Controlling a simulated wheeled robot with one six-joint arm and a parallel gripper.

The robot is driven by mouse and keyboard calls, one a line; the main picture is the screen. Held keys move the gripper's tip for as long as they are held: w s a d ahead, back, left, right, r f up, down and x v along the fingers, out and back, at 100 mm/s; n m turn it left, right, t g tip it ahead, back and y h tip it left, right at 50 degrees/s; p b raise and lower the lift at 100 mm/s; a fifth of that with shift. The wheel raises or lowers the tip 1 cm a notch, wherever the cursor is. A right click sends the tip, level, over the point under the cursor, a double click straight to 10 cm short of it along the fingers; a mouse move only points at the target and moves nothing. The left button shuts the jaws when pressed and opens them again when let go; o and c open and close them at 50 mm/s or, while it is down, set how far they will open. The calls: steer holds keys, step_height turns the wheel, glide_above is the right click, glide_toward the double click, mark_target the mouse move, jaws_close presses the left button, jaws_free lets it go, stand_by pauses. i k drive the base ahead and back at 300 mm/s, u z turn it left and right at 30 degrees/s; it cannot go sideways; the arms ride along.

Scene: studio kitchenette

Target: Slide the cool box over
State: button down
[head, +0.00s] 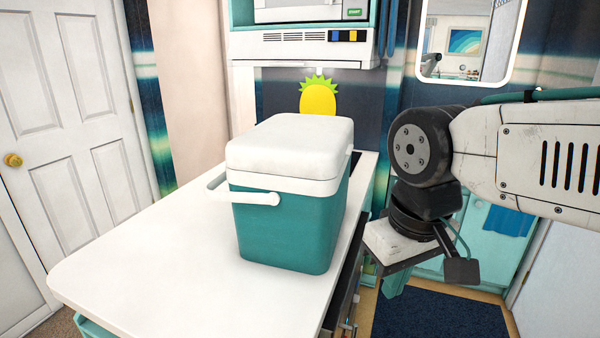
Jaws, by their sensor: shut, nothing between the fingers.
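The cool box (285,232) stands upright on the white counter (150,262). It has a teal body, a white lid that is shut, and a white handle lowered over its left and front sides. My gripper (393,286) points down to the right of the cool box, past the counter's right edge, and does not appear to touch it. It is shut and holds nothing; its fingers are partly hidden by its housing.
The counter is clear to the left and in front of the cool box. Behind it hang a microwave unit (306,50) and a yellow pineapple decoration (318,98). A white door (65,120) stands at left. A dark blue mat (440,315) lies on the floor at right.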

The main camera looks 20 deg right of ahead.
mark_target(299, 231)
steer(key=k, duration=1)
steer(key=u, duration=0.45)
steer(key=i, duration=1.3)
steer(key=z, duration=1.15)
